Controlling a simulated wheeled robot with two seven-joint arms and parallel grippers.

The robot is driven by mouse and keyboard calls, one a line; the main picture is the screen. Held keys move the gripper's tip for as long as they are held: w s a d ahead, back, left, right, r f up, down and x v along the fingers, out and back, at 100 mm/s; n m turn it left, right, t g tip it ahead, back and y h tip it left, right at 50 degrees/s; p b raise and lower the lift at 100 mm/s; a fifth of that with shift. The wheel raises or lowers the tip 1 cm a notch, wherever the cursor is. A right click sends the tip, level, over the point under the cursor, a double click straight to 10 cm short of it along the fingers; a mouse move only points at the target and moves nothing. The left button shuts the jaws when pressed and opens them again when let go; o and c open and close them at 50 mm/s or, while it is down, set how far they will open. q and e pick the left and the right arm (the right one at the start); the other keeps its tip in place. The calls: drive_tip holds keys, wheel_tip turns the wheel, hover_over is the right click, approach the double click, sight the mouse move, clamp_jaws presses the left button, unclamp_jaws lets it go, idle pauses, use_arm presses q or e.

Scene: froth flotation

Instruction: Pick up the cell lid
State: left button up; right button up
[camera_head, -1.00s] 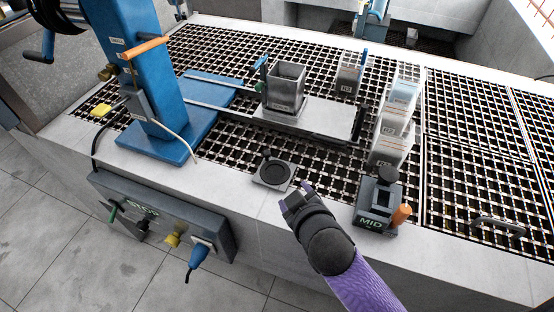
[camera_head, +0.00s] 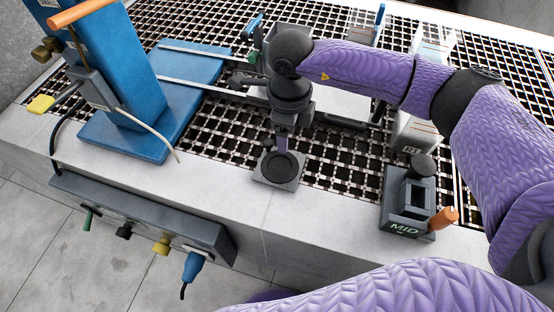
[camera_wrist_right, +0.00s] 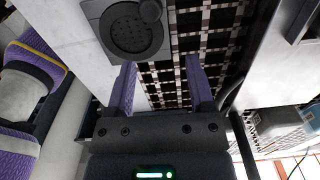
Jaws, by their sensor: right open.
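A dark square plate with a round perforated disc and a small knob, which looks like the cell lid (camera_head: 290,166), lies at the grating's near edge. In the right wrist view the plate (camera_wrist_right: 95,8) is at the top, left of centre. My right gripper (camera_head: 282,147) points down just above the plate's far side. In the wrist view its two purple fingers are apart, with nothing between them (camera_wrist_right: 161,82). The plate lies beyond the fingertips, towards the left finger, and seems untouched. My left gripper is not in view.
The blue machine column (camera_head: 110,60) stands left of the gripper. A dark MID block (camera_head: 408,203) with an orange handle stands to the right. A box marked R1 (camera_head: 412,148) is behind it. The pale ledge (camera_head: 330,222) between plate and block is clear.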

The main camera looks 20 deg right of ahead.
drive_tip(key=f+b, duration=0.1)
drive_tip(key=f, duration=0.5)
drive_tip(key=shift+w, duration=0.2)
drive_tip(key=shift+a, duration=0.1)
clamp_jaws()
